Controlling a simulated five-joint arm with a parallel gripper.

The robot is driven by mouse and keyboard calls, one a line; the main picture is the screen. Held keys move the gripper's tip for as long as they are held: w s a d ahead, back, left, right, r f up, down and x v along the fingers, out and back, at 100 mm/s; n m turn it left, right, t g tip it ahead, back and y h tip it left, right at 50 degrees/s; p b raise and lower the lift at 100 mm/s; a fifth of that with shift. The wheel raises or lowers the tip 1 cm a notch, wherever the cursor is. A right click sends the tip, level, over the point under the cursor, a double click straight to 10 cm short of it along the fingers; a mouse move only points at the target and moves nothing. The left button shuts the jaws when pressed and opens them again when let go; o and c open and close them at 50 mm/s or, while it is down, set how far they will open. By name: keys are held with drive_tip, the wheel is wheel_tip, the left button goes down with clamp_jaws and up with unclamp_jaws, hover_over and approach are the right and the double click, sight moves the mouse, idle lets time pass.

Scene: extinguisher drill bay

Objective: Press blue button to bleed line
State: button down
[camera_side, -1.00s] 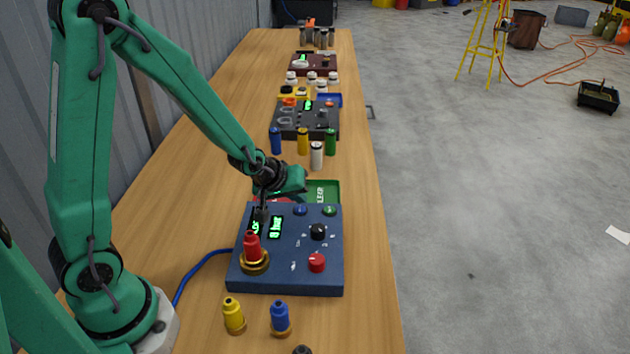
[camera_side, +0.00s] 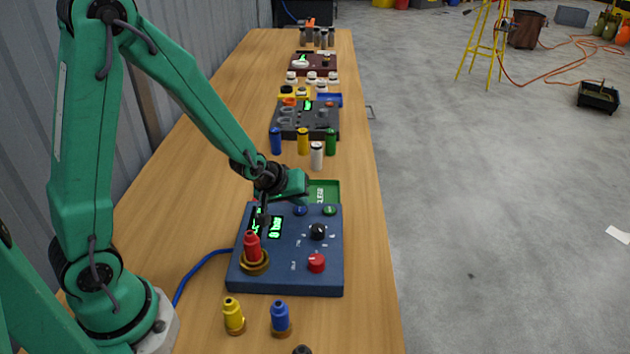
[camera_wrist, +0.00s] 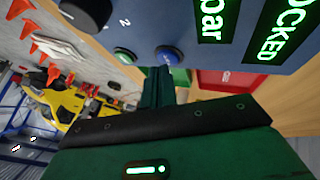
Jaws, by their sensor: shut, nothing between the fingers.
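The blue button (camera_side: 300,211) sits at the far edge of a blue control panel (camera_side: 325,278), left of a green button (camera_side: 330,210). In the wrist view the blue button (camera_wrist: 168,55) is just past the tips of my gripper (camera_wrist: 158,72). My gripper's green fingers are together and empty. In the side view my gripper (camera_side: 301,198) is by the far edge of the panel, close to the blue button. I cannot tell whether the tips touch it. A lit display (camera_side: 276,227) reads "0 bar" or "8 bar"; another, partly hidden, ends in "OCKED" in the wrist view (camera_wrist: 275,35).
A red plug (camera_side: 252,246) in a brass ring, a black knob (camera_side: 318,231) and a red knob (camera_side: 316,263) rise from the panel. A green tray (camera_side: 328,188) and a red tray (camera_wrist: 225,78) lie beyond it. Yellow (camera_side: 233,314) and blue plugs (camera_side: 280,317) stand nearer.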

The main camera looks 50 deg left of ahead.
sight(298, 211)
drive_tip(key=shift+f, duration=0.45)
idle(0.9)
drive_tip(key=shift+r, duration=0.85)
drive_tip(key=shift+r, duration=2.5)
